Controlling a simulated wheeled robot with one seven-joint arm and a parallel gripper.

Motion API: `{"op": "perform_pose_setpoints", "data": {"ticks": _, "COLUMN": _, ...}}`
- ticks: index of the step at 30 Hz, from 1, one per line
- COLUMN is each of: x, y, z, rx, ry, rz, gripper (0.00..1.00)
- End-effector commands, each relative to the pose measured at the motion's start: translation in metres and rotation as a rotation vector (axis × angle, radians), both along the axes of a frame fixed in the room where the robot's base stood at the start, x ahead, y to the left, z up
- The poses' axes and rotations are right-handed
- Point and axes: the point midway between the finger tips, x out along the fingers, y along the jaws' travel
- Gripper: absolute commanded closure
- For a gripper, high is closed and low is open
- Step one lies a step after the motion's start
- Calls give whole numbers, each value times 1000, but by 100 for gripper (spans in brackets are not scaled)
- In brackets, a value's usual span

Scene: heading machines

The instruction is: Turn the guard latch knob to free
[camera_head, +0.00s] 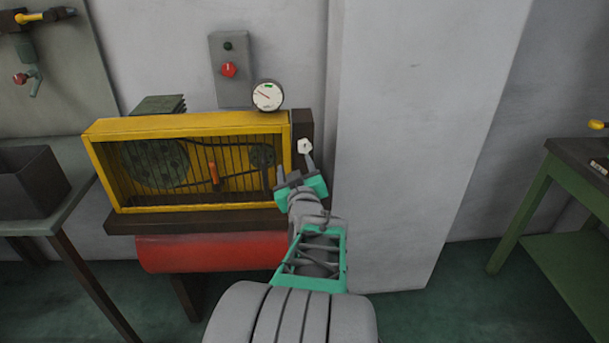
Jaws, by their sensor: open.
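The guard latch knob (304,146) is a small pale, faceted knob on a dark post (303,122) at the right end of the yellow guard (188,126). A small dark mark shows on its face; I cannot tell which setting it marks. My gripper (295,170) is open, its two grey fingers pointing up just below the knob. The right fingertip comes close to the knob's lower edge; I cannot tell whether they touch. The left finger stands in front of the guard's right edge. Nothing shows between the fingers.
A round gauge (268,96) sits above the guard's right end. A control box (230,70) with a red knob hangs on the wall. A red cylinder (205,253) lies under the machine. A grey pillar (410,140) stands close right of my gripper. A green table (560,170) stands far right.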

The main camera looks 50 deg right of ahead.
Motion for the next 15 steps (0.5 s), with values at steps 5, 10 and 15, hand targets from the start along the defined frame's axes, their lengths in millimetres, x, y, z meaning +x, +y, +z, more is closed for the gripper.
{"op": "perform_pose_setpoints", "data": {"ticks": 5, "x": -18, "y": -28, "z": 3, "rx": -65, "ry": -40, "rz": -66, "gripper": 43}}
{"op": "perform_pose_setpoints", "data": {"ticks": 10, "x": 4, "y": -50, "z": 3, "rx": -62, "ry": -38, "rz": -63, "gripper": 43}}
{"op": "perform_pose_setpoints", "data": {"ticks": 15, "x": 23, "y": -72, "z": 3, "rx": -63, "ry": -38, "rz": -63, "gripper": 43}}
